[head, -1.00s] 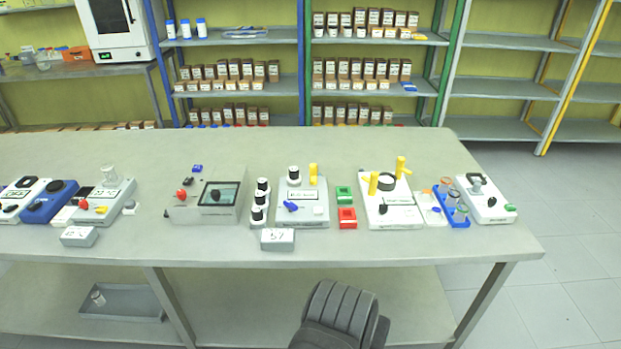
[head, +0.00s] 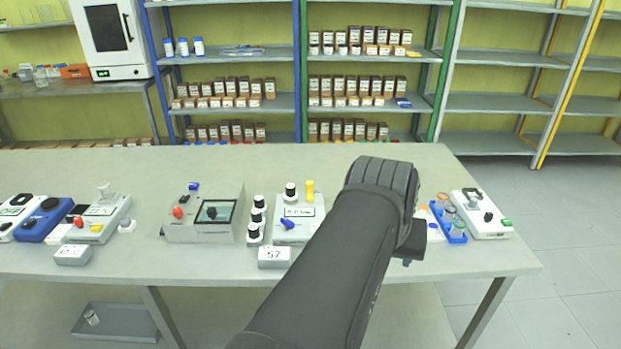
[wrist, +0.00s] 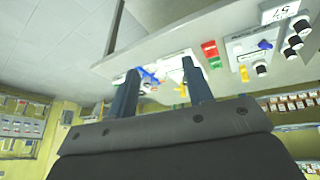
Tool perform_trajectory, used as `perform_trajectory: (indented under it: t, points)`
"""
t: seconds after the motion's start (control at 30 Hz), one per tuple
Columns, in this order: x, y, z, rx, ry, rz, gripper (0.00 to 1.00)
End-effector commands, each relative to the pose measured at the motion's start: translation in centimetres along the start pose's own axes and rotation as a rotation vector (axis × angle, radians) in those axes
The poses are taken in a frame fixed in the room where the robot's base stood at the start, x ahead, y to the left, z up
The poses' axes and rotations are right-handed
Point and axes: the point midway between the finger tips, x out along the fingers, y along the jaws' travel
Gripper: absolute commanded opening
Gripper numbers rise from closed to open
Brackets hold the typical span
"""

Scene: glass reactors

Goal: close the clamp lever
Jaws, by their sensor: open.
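My gripper (wrist: 162,82) is open in the wrist view, with its two dark fingers apart and nothing held between them. The table's devices show upside down beyond them. A white device (wrist: 172,68) with yellow parts shows between and behind the fingers. In the head view my arm covers this device, and the fingers are mostly hidden. A white device (head: 482,214) with a grey top part, black knob and green piece stands at the table's right. I cannot tell for sure which part is the clamp lever, or its position.
A blue rack (head: 449,222) with small vessels stands just right of my gripper. A white device with a blue lever (head: 287,224) and a grey box marked 57 (head: 274,257) are to the left. Red (wrist: 208,47) and green blocks lie near the fingers in the wrist view.

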Motion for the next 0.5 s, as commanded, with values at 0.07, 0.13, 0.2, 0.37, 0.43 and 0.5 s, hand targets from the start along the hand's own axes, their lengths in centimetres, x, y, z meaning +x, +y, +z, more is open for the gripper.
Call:
perform_trajectory:
  t: [0.07, 0.13, 0.2, 0.37, 0.43, 0.5]
  points:
    - [-0.6, 0.7, -3.6, -0.043, -0.009, 0.002, 0.47]
    - [-1.1, 1.2, -6.6, -0.083, -0.014, 0.004, 0.47]
    - [-1.2, 1.4, -9.4, -0.126, -0.021, -0.002, 0.47]
    - [0.1, -0.5, -15.1, -0.255, -0.038, -0.078, 0.47]
    - [0.8, -1.6, -17.5, -0.313, -0.041, -0.116, 0.47]
    - [1.7, -2.8, -19.8, -0.372, -0.045, -0.154, 0.47]
